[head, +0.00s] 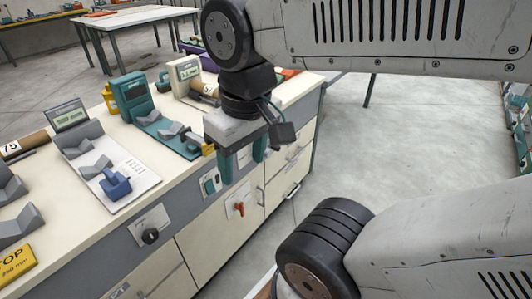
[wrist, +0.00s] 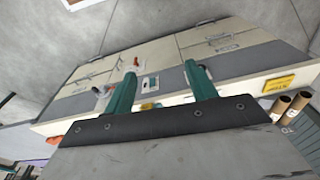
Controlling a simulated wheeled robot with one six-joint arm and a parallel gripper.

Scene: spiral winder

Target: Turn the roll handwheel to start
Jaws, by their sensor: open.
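My gripper (head: 243,170) is open, its two teal fingers pointing down in front of the bench's front face; it also shows in the wrist view (wrist: 160,69), with nothing between the fingers. I cannot tell which part is the roll handwheel. On the front panel are a round black knob (head: 150,236) on a white plate, and a red rotary handle (head: 239,207) low and just below the gripper. A small switch box (head: 210,184) sits left of the fingers.
The bench top (head: 75,215) holds grey V-shaped cradles, a blue block (head: 115,183), a display unit (head: 67,116), a cream unit (head: 185,75) and cardboard tubes. A yellow sign (head: 14,261) lies at the near left. The floor (head: 410,135) right of the bench is clear.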

